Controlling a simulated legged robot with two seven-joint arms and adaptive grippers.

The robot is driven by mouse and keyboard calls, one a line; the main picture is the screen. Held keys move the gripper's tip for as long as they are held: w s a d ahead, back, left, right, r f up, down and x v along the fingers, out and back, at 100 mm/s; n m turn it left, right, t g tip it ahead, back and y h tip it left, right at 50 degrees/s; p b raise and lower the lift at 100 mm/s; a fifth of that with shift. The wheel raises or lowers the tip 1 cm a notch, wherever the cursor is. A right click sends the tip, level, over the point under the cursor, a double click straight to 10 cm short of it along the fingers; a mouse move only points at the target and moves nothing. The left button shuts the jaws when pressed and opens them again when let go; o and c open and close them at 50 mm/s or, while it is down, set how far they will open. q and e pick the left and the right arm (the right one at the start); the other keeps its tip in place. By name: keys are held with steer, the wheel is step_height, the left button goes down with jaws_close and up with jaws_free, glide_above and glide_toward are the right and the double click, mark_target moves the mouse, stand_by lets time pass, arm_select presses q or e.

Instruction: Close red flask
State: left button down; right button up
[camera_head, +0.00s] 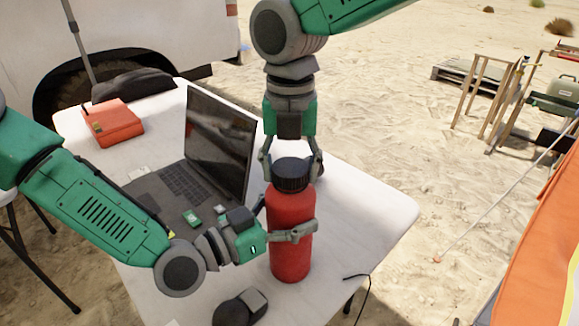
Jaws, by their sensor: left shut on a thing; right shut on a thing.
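The red flask (290,255) stands upright on the white table, near its right part. Its black cap (291,174) sits on top of the neck. My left gripper (290,233) comes in from the left and is shut on the flask's body at mid-height. My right gripper (290,168) comes down from above and is shut on the black cap, with a finger on either side. The arm above hides part of the area behind the cap. I cannot tell how tightly the cap is seated.
An open laptop (221,140) stands just left of the flask on the white table (375,205). A red box (113,122) lies at the back left. A dark object (240,308) lies at the front edge. The table right of the flask is clear.

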steer(key=m, duration=0.3)
steer(key=shift+a, duration=0.1)
steer(key=m, duration=0.5)
steer(key=shift+m, duration=0.3)
steer(key=m, duration=0.5)
steer(key=shift+a, duration=0.1)
steer(key=m, duration=0.5)
steer(key=shift+a, duration=0.1)
steer(key=o, duration=1.2)
steer(key=shift+o, duration=0.4)
